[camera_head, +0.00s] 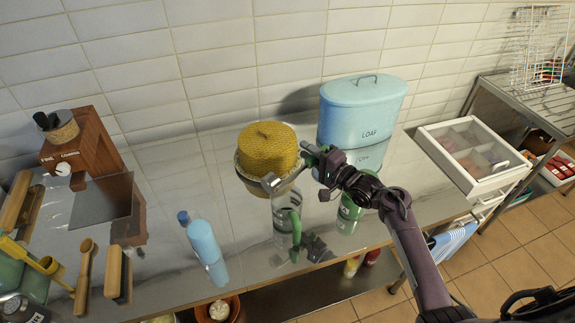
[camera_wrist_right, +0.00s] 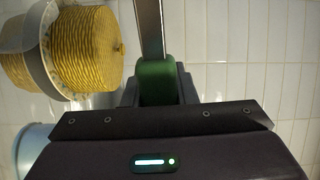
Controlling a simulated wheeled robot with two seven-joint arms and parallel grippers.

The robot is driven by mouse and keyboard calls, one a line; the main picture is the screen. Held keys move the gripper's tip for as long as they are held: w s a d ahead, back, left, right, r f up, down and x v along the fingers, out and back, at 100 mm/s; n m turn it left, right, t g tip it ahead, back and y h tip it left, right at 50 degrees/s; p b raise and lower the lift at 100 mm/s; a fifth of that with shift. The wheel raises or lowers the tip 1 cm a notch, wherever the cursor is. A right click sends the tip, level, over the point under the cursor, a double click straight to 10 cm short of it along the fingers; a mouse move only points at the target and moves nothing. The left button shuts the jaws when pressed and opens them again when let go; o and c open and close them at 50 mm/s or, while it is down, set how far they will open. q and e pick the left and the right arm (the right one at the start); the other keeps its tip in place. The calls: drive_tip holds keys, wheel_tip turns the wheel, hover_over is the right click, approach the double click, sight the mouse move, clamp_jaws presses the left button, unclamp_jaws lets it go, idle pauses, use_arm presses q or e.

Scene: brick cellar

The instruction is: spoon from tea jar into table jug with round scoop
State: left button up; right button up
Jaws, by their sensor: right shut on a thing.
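My right gripper (camera_head: 318,160) is shut on the green handle of the round scoop (camera_head: 271,183), above the steel table. The scoop's silver head points left, over or near the mouth of a clear jug (camera_head: 281,212) with a green handle. I cannot tell whether it is inside the rim or what it holds. In the right wrist view the green handle (camera_wrist_right: 156,82) sits between the fingers and its metal shaft runs up out of frame. A green jar (camera_head: 349,212), perhaps the tea jar, stands right of the jug, partly hidden by my arm. My left gripper is out of view.
A yellow cosy (camera_head: 267,148) stands behind the jug, with a blue LOAF bin (camera_head: 360,112) to its right. Wooden tools (camera_head: 82,275) lie at the far left; a white divided tray (camera_head: 470,155) is at right.

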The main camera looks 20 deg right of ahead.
use_arm(q)
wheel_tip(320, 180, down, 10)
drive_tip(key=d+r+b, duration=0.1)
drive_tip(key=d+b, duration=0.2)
drive_tip(key=b, duration=0.7)
use_arm(e)
drive_tip(key=s+a+r+n, duration=0.2)
drive_tip(key=a+r+n, duration=0.1)
drive_tip(key=a+n, duration=0.1)
drive_tip(key=s+a+r+n, duration=0.2)
drive_tip(key=a+r+n, duration=0.1)
drive_tip(key=n, duration=0.4)
drive_tip(key=s+a+r+n, duration=0.2)
drive_tip(key=a+n, duration=0.2)
drive_tip(key=n, duration=0.2)
drive_tip(key=shift+s+a+r, duration=0.3)
drive_tip(key=shift+r, duration=0.1)
use_arm(q)
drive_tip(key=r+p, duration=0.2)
drive_tip(key=p, duration=0.1)
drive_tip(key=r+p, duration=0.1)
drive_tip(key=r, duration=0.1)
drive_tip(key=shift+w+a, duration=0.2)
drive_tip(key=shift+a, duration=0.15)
use_arm(e)
wheel_tip(320, 180, up, 4)
drive_tip(key=shift+r, duration=0.2)
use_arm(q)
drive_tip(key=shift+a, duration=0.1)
